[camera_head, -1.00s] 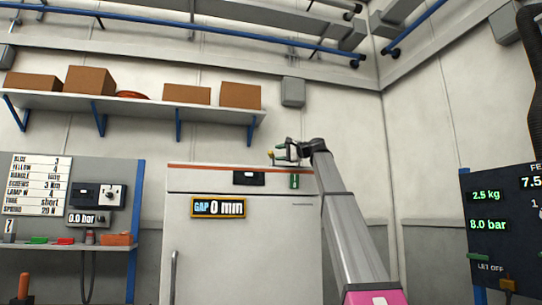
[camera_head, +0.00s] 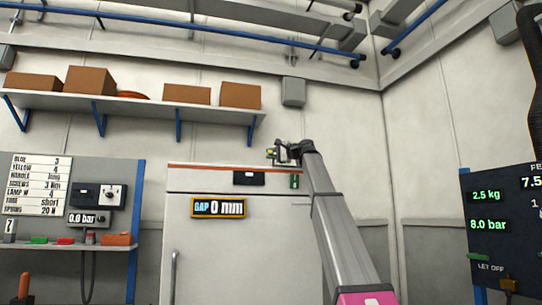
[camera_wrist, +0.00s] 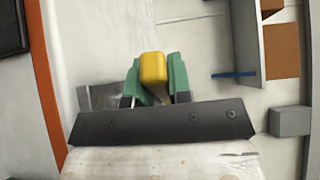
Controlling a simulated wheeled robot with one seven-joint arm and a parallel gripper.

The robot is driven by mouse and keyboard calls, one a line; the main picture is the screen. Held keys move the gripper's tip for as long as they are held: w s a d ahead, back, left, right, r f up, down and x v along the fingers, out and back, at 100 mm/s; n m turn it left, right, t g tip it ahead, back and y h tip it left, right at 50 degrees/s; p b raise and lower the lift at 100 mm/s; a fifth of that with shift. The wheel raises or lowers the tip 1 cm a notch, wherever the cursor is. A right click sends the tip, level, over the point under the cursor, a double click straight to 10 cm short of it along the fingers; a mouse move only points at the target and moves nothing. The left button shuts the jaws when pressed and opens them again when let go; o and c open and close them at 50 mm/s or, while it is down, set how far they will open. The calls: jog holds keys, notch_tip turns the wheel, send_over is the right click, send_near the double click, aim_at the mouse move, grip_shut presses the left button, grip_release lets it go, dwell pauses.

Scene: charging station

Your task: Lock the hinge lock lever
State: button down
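The lock lever's yellow end (camera_wrist: 153,68) stands between my gripper's green fingers (camera_wrist: 155,85) in the wrist view, with a finger against each side and no clear gap. In the head view my gripper (camera_head: 280,153) is small, at the top right edge of the white cabinet (camera_head: 225,245), with a speck of yellow (camera_head: 270,152) at its tip. The lever's shaft and pivot are mostly hidden behind the fingers. A grey metal plate (camera_wrist: 98,97) shows left of the fingers in the wrist view.
A sign (camera_head: 218,208) on the cabinet reads GAP 0 mm. A shelf (camera_head: 150,103) with brown boxes hangs above to the left. A grey wall box (camera_head: 293,92) is above my gripper. A dark display panel (camera_head: 500,225) stands at the right.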

jog(key=shift+w+d+n+g+y, duration=0.1)
jog(key=shift+d+n+g+y, duration=0.5)
jog(key=shift+n+g, duration=0.45)
jog(key=shift+d+n+g+y, duration=0.3)
jog(key=shift+n+g+y, duration=0.15)
jog(key=shift+g, duration=0.6)
jog(key=c, duration=1)
grip_release()
jog(key=shift+c, duration=0.2)
jog(key=shift+d, duration=0.1)
jog(key=v, duration=1)
jog(key=shift+s+d, duration=0.3)
